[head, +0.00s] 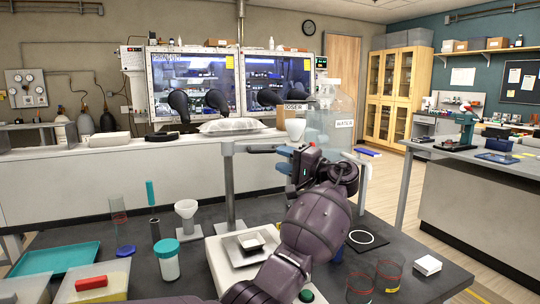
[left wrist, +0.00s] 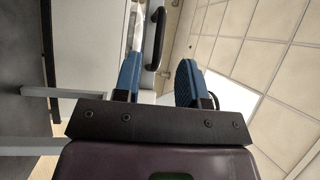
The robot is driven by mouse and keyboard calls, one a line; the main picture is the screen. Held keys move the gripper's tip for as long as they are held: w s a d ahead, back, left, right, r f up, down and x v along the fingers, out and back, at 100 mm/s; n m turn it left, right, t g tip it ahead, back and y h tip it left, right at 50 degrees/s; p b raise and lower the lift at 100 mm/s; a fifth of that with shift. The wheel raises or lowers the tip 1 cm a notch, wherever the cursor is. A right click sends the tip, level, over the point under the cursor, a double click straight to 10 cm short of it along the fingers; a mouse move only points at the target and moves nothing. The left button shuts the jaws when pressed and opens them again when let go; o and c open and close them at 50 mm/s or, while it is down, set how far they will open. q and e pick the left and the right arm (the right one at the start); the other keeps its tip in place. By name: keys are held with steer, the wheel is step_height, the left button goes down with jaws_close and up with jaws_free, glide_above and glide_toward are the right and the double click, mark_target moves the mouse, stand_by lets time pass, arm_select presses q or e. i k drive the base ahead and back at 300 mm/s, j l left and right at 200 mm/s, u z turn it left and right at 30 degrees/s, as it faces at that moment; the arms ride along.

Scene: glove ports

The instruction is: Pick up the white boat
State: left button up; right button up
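A small square white boat (head: 250,241) with a dark inside or shadow sits on the pan of the white balance (head: 222,262) on the dark bench. White square pieces in a small stack (head: 428,265) lie on the bench at the right; I cannot tell if they are boats too. My left gripper (head: 277,159) is raised above and behind the balance, its blue fingers pointing left. In the left wrist view the fingers (left wrist: 157,85) stand apart with nothing seen between them. The boat does not show there. My right gripper is out of view.
A grey stand (head: 229,190) rises behind the balance, close to my left gripper. Clear glasses (head: 388,274) and a black-ringed white disc (head: 362,237) are at right.

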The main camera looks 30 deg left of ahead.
mark_target(252, 241)
steer(key=l, duration=1.5)
steer(key=k, duration=0.05)
